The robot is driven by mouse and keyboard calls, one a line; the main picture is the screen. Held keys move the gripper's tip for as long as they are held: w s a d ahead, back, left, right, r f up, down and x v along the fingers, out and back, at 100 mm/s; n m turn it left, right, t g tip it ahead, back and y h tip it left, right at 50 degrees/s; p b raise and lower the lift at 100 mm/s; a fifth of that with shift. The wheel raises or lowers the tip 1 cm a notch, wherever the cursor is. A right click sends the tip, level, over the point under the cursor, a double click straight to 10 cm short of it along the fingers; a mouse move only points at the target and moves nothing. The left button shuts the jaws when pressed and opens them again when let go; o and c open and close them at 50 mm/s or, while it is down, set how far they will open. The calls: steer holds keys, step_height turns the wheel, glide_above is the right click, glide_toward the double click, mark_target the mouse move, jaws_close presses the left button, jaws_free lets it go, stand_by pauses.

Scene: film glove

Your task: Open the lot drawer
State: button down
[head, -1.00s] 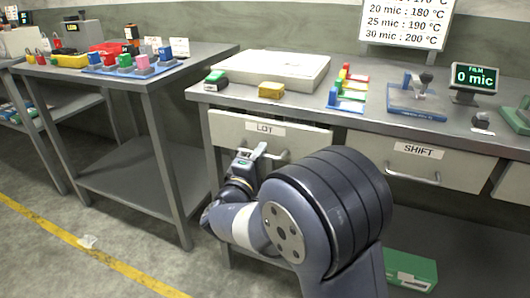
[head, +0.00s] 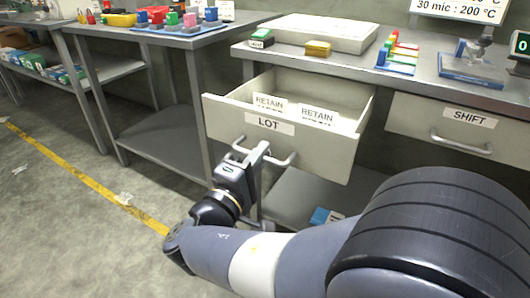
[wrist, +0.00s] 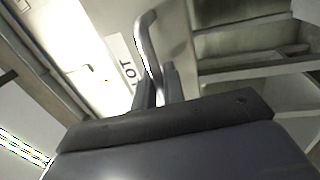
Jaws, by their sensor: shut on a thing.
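The lot drawer (head: 281,136) is pulled well out of the bench, with a white LOT label on its front. Inside it, two cards marked RETAIN (head: 318,115) stand in view. Its bar handle (head: 284,160) runs across the front below the label. My gripper (head: 258,153) is at this handle and shut on it. In the wrist view the handle (wrist: 146,42) runs down between the two fingers, and the drawer front with its label (wrist: 122,62) is beyond.
The closed SHIFT drawer (head: 455,125) is to the right. The bench top (head: 290,55) carries a pale slab, a yellow block and coloured pieces. A side table (head: 160,35) stands left. The floor left of my arm is open, with a yellow line (head: 90,180).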

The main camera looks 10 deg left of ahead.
steer(key=shift+s+a, duration=0.1)
steer(key=shift+s, duration=0.15)
steer(key=c, duration=1.6)
jaws_free()
steer(key=shift+c, duration=0.2)
steer(key=p+v, duration=0.2)
steer(key=v, duration=0.9)
steer(key=shift+w, duration=0.1)
